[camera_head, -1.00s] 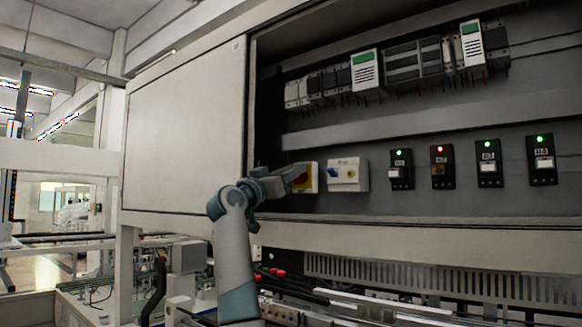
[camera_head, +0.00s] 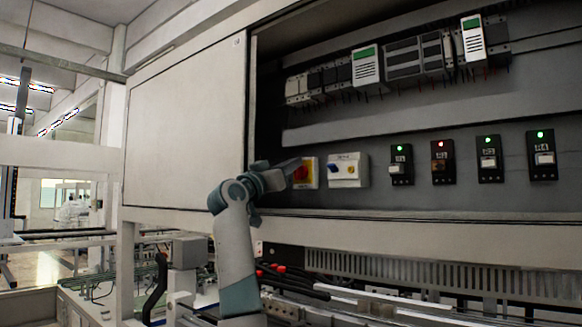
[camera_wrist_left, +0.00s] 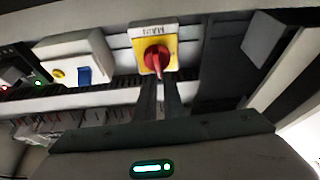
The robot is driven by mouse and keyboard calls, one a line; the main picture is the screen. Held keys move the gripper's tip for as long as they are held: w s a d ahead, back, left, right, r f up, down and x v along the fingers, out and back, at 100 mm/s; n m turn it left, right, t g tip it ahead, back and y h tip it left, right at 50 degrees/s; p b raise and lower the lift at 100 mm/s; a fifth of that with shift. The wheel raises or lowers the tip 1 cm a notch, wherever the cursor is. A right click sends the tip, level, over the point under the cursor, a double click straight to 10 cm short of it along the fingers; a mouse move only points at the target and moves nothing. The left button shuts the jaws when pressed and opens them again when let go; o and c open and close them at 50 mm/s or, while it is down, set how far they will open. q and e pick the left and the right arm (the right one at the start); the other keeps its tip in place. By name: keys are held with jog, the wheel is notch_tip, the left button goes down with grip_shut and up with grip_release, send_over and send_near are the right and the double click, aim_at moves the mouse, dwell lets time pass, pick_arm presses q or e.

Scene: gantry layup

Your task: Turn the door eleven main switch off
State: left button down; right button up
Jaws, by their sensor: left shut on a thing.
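The main switch is a red rotary knob (camera_wrist_left: 157,60) on a yellow plate (camera_wrist_left: 140,45) with a label reading MAIN in the left wrist view. In the head view the red knob (camera_head: 301,173) shows on its yellow plate (camera_head: 313,182), partly covered by my left gripper (camera_head: 292,166). My left gripper (camera_wrist_left: 160,84) is shut on the knob's handle, with its two fingers close on either side of it. The exact angle of the handle is partly hidden by the fingers. My right gripper is not in view.
A white box with a blue switch (camera_head: 348,172) sits just right of the main switch. Several black switch units (camera_head: 401,168) with green or red lamps follow. A closed cabinet panel (camera_head: 185,130) stands left; the cabinet's lower ledge (camera_head: 420,236) runs below.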

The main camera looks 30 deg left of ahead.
pick_arm(q)
jog(key=shift+w+d+f, duration=0.1)
jog(key=shift+w+f, duration=0.2)
jog(key=shift+f, duration=0.3)
jog(key=n+g+y, duration=0.1)
jog(key=n+y, duration=0.1)
jog(key=n, duration=0.5)
jog(key=n+g+y, duration=0.2)
jog(key=n, duration=0.5)
jog(key=a+n+g+y, duration=0.1)
jog(key=n+g+y, duration=0.1)
jog(key=n, duration=0.5)
jog(key=shift+s+a+f+n+y, duration=0.1)
jog(key=shift+s+f+n+y, duration=0.1)
jog(key=shift+n+y, duration=0.2)
jog(key=c, duration=1.9)
grip_release()
jog(key=shift+o, duration=0.2)
